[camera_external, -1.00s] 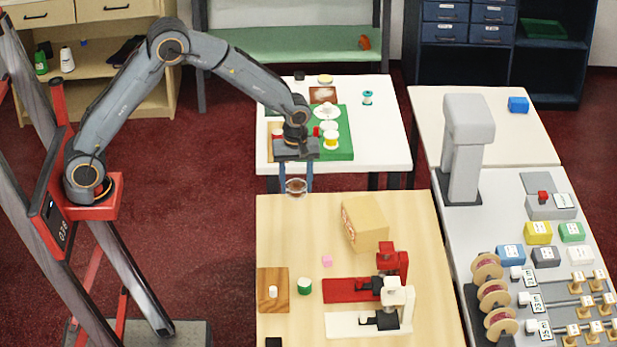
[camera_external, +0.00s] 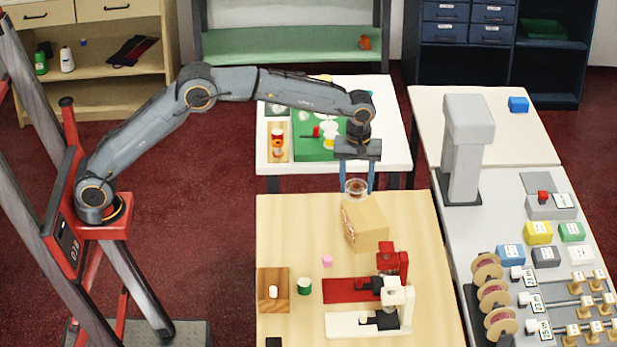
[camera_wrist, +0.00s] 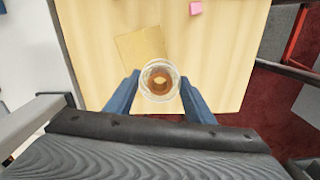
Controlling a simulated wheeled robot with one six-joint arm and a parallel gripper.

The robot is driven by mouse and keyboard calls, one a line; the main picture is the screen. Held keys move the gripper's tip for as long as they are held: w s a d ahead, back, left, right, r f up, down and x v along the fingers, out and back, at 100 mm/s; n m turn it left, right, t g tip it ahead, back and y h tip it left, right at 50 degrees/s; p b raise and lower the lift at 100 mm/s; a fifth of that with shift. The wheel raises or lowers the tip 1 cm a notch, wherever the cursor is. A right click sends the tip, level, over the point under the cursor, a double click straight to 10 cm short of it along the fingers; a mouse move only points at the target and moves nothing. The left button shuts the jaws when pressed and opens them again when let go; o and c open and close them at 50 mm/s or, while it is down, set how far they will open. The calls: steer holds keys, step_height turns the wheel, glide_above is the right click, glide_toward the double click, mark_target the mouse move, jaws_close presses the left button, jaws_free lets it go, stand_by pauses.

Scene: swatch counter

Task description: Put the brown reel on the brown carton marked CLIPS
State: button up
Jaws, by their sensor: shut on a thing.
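My gripper (camera_external: 357,188) is shut on the brown reel (camera_external: 356,186), a small round reel with a pale, clear-looking rim and a brown middle. In the wrist view the reel (camera_wrist: 159,80) sits between the two blue fingers. The brown carton (camera_external: 365,225) stands on the wooden table, with reddish marking on its left face; the lettering is too small to read. The reel is in the air, over or just behind the carton's far end in the external view. In the wrist view the carton (camera_wrist: 140,46) shows beyond the reel, partly hidden by it.
A red stapler-like press (camera_external: 390,265) and a white one (camera_external: 398,305) stand in front of the carton. The wooden table's (camera_external: 290,225) back left is clear.

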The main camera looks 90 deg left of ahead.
mark_target(355, 213)
steer(key=shift+f+p, duration=0.65)
steer(key=shift+f, duration=2.7)
steer(key=shift+f, duration=0.15)
steer(key=o, duration=1)
step_height(355, 213, up, 12)
steer(key=b, duration=0.3)
steer(key=s+d+f+m, duration=0.1)
steer(key=s+f+m, duration=0.4)
steer(key=s, duration=0.9)
steer(key=s+d+f+m, duration=0.2)
steer(key=s+f+m, duration=0.3)
steer(key=s, duration=0.8)
steer(key=s+d+f+m, duration=0.1)
steer(key=s+f+m, duration=0.4)
steer(key=s, duration=0.9)
steer(key=shift+s+d+f+m, duration=0.15)
steer(key=shift+s+d+m, duration=0.2)
steer(key=shift+m, duration=0.25)
